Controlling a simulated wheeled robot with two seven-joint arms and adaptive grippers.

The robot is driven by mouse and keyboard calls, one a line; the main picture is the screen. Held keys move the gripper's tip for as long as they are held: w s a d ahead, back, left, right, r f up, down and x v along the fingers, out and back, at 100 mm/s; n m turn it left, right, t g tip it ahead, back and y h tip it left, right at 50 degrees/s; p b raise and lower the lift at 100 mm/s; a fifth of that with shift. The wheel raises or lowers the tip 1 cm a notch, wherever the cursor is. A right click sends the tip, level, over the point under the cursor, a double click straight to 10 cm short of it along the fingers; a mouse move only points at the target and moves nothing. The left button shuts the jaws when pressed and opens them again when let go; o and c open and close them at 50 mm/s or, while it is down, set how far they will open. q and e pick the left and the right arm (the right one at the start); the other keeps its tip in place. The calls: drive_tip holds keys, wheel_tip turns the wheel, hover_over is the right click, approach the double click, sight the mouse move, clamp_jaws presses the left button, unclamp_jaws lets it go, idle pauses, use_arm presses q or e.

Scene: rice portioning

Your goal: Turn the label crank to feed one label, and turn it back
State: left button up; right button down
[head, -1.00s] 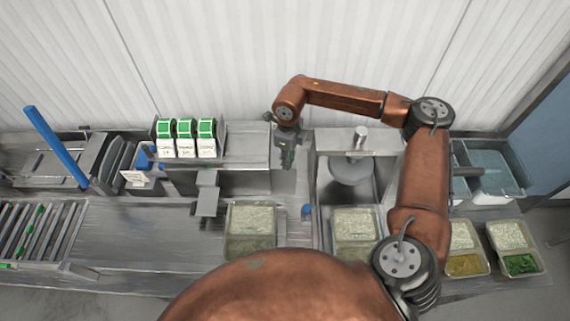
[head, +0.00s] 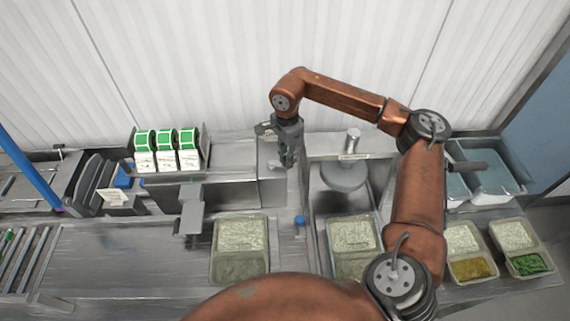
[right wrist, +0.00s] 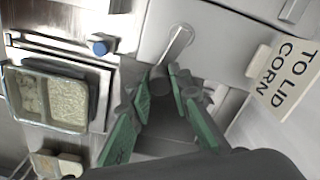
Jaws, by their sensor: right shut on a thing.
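The label crank shows in the right wrist view as a short silver lever (right wrist: 178,42) on the face of a pale metal box (right wrist: 215,35), with a dark grip (right wrist: 180,72) at its free end. My right gripper (right wrist: 162,88), with green finger pads, is shut on that grip. In the head view the right gripper (head: 288,158) hangs down at the right side of the metal box, and the crank there is hidden or too small to tell. Several label rolls (head: 166,140) with green tops stand in a holder to the left. My left gripper is not in view.
A blue knob (head: 300,221) sits in front of the box. A rice tray (head: 240,235) and another rice tray (head: 354,235) stand on the bench. A "TO LID CORN" sign (right wrist: 285,75) is close to the gripper. A round press head (head: 344,176) stands to the right.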

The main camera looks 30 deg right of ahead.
drive_tip(key=w+n, duration=0.1)
drive_tip(key=n, duration=0.1)
drive_tip(key=w+d+n+b, duration=0.1)
drive_tip(key=n, duration=0.1)
drive_tip(key=shift+n, duration=0.3)
drive_tip(key=shift+w+d+n+b, duration=0.1)
drive_tip(key=shift+w+n+b, duration=0.25)
drive_tip(key=shift+n, duration=0.7)
drive_tip(key=shift+w+n+b, duration=0.1)
drive_tip(key=shift+w+n, duration=0.45)
drive_tip(key=shift+n, duration=0.5)
drive_tip(key=c, duration=1.8)
unclamp_jaws()
drive_tip(key=shift+o, duration=0.2)
drive_tip(key=shift+r, duration=0.1)
wheel_tip(320, 180, up, 12)
